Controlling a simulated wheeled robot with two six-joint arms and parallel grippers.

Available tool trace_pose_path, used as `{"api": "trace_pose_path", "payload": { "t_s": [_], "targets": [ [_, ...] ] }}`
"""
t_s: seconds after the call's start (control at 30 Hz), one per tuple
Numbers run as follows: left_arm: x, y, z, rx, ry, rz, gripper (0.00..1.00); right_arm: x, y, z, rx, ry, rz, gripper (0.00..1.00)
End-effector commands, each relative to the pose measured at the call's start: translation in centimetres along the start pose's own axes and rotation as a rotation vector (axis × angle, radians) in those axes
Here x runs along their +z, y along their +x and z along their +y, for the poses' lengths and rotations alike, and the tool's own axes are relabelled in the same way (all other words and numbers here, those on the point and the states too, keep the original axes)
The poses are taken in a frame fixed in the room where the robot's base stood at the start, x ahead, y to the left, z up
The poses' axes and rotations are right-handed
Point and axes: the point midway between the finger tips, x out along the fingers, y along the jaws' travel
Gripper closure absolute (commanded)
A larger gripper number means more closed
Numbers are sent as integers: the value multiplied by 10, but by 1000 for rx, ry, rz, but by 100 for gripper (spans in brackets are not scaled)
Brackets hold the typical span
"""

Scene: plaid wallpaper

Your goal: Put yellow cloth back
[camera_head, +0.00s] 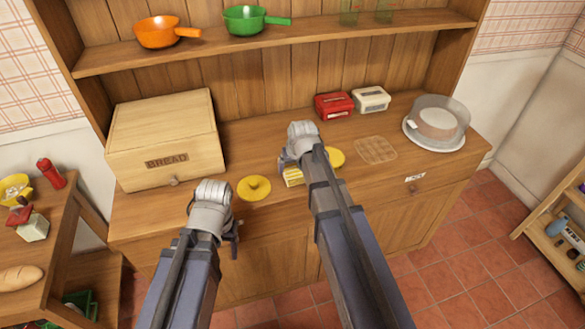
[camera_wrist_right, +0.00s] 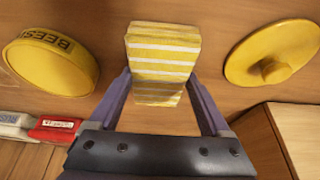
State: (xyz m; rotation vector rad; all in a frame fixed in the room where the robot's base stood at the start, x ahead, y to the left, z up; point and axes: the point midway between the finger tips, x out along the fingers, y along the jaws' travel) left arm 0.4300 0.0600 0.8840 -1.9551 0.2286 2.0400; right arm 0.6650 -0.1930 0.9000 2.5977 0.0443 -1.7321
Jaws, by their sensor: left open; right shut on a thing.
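The yellow cloth (camera_wrist_right: 163,52), folded with white stripes, is between the two fingers of my right gripper (camera_wrist_right: 160,82) in the right wrist view. The gripper is shut on it, above the wooden counter. In the head view, part of the cloth (camera_head: 293,177) shows beside my right gripper (camera_head: 301,158), and the rest is hidden by my arm. My left gripper (camera_head: 232,232) is open and empty at the counter's front edge; its fingers are mostly hidden.
A yellow lid with a knob (camera_head: 255,188) and a yellow round "BEES" container (camera_wrist_right: 52,66) are near the cloth. A bread box (camera_head: 166,136) stands left. Red (camera_head: 334,105) and white (camera_head: 371,99) boxes stand behind. A covered cake plate (camera_head: 436,123) is right.

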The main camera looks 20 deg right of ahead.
Motion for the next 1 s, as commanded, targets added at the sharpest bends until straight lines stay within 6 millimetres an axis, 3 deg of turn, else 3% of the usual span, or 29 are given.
{"api": "trace_pose_path", "payload": {
  "t_s": [0.13,0.17,0.3,0.73,1.0],
  "targets": [
    [0,5,0,0,0,0,35,2,4,0,0,0,0,63],
    [0,4,0,0,0,0,35,2,4,0,0,0,0,17],
    [0,3,0,0,0,0,35,1,3,0,0,0,0,2],
    [0,-3,0,0,0,0,35,-1,-2,0,0,0,0,0],
    [2,-30,-3,0,0,0,35,-1,-32,0,0,0,0,0]
  ]
}}
